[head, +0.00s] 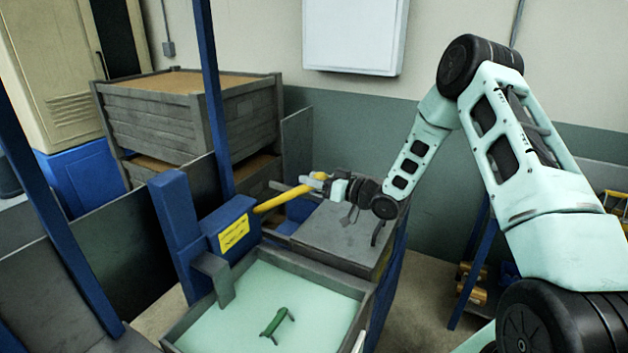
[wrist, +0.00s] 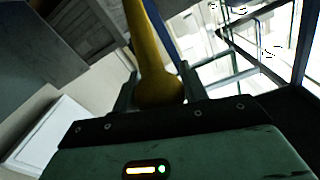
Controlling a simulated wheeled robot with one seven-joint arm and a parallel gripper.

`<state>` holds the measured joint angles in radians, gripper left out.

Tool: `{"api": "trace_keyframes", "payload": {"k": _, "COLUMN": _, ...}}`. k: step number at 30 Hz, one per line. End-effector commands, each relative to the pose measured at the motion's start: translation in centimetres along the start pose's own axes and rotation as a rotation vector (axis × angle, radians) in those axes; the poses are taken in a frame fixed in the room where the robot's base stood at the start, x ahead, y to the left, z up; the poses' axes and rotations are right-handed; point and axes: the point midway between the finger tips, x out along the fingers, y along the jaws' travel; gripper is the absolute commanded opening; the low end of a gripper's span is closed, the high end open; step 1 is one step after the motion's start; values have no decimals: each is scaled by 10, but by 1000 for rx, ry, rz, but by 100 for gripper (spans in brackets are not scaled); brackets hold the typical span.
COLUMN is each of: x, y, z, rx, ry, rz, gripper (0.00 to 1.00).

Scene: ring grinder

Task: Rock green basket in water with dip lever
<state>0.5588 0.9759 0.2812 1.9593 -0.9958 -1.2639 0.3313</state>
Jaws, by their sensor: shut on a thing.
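The yellow dip lever (head: 282,199) sticks out to the right from a blue housing with a yellow label (head: 234,233). My gripper (head: 324,183) is shut on the lever's outer end. In the wrist view the yellow lever (wrist: 156,60) runs up from between the fingers of my gripper (wrist: 158,88). A green piece (head: 278,321), which looks like the handle of the green basket, shows in the pale water (head: 235,318) of the grey tank. The rest of the basket cannot be made out. A grey bracket (head: 216,276) hangs from the housing at the tank's left side.
A grey flat-topped cabinet (head: 340,240) stands behind the tank, below my gripper. Stacked grey crates (head: 160,122) stand at the back left. Blue posts (head: 212,90) rise at the left. A rack with yellow pieces (head: 472,285) stands at the right, partly behind my arm.

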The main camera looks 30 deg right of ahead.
Motion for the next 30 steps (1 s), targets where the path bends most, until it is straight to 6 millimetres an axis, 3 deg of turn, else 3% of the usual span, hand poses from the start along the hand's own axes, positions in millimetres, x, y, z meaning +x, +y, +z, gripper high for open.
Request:
{"api": "trace_keyframes", "payload": {"k": 24, "x": -47, "y": 24, "z": 83, "rx": 6, "ry": 219, "rz": -61, "gripper": 3}}
{"api": "trace_keyframes", "payload": {"k": 30, "x": -53, "y": 27, "z": 92, "rx": 6, "ry": 217, "rz": -59, "gripper": 2}}
